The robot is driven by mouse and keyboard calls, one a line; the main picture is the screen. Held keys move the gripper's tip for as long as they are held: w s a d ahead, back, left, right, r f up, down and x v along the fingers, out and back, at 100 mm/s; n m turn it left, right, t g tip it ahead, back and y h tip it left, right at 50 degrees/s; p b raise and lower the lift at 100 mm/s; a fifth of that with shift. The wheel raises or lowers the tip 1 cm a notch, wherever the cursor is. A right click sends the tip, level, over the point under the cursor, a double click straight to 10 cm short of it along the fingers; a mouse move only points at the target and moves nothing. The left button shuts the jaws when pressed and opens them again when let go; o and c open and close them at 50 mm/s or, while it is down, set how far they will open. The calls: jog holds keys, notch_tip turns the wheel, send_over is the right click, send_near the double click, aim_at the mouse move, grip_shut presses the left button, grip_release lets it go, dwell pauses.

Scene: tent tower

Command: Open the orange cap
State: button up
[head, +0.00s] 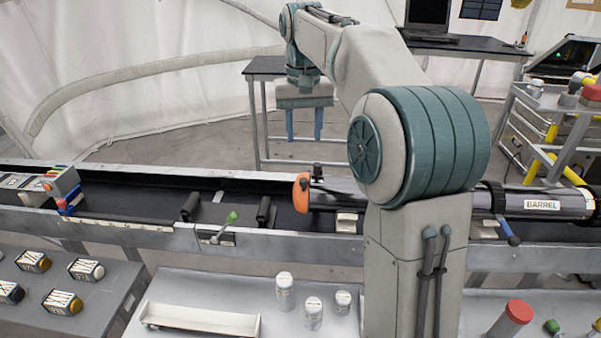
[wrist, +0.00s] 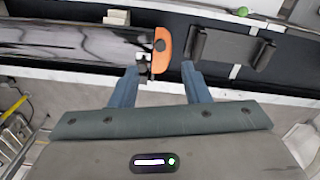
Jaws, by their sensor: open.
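The orange cap (head: 301,192) closes the left end of a long dark barrel (head: 345,194) that lies along a trough. A small dark latch or hinge piece shows at the cap's edge. In the wrist view the cap (wrist: 162,48) stands upright across the barrel's end, with a metallic clasp (wrist: 144,64) beside it. My gripper (head: 304,138) hangs above and beyond the trough, fingers pointing down, open and empty. In the wrist view its two blue fingers (wrist: 160,78) are apart, with the cap's lower edge showing between and past their tips. I see no clear contact.
Dark roller supports (head: 263,211) and a green-knobbed lever (head: 232,217) stand left of the cap. White jars (head: 313,312) and a white tray (head: 202,320) sit on the front table. A dark table (head: 264,66) stands behind.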

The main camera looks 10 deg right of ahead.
aim_at(304, 180)
jog(key=f, duration=0.4)
jog(key=w+f+b, duration=0.1)
jog(key=f, duration=0.3)
jog(key=w+f+b, duration=0.1)
jog(key=f, duration=0.4)
jog(key=shift+d+f, duration=0.1)
jog(key=shift+d, duration=0.15)
grip_shut()
